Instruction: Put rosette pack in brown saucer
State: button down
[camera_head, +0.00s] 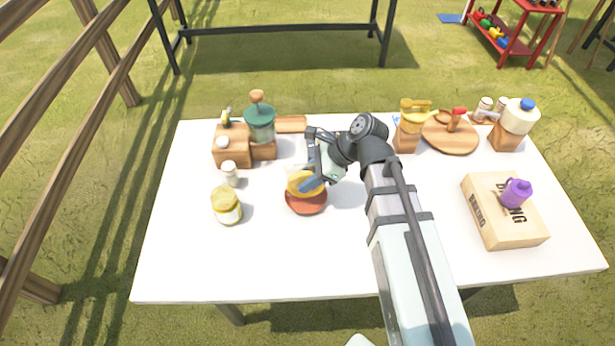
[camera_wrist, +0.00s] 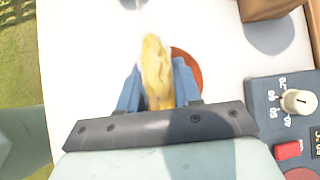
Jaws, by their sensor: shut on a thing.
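The rosette pack is a yellow, ruffled piece (camera_head: 302,182) that shows just above the saucer in the head view. It also shows between the fingers in the wrist view (camera_wrist: 157,66). My gripper (camera_head: 312,184) is shut on it, with blue fingers on either side in the wrist view (camera_wrist: 158,88). The brown saucer (camera_head: 307,205) is a round reddish-brown dish on the white table. The pack and fingers hide its far part. In the wrist view the saucer (camera_wrist: 190,62) shows partly behind the pack. I cannot tell whether the pack touches it.
A yellow-lidded jar (camera_head: 227,207) and a small white jar (camera_head: 230,174) stand left of the saucer. Wooden blocks (camera_head: 232,150) with a green jar (camera_head: 259,123) are behind. A dark panel with a knob (camera_wrist: 262,100) shows at right in the wrist view. The front left table is clear.

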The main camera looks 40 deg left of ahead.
jog(key=shift+f, duration=0.45)
jog(key=c, duration=0.8)
grip_release()
jog(key=shift+r, duration=0.55)
jog(key=v, duration=1.2)
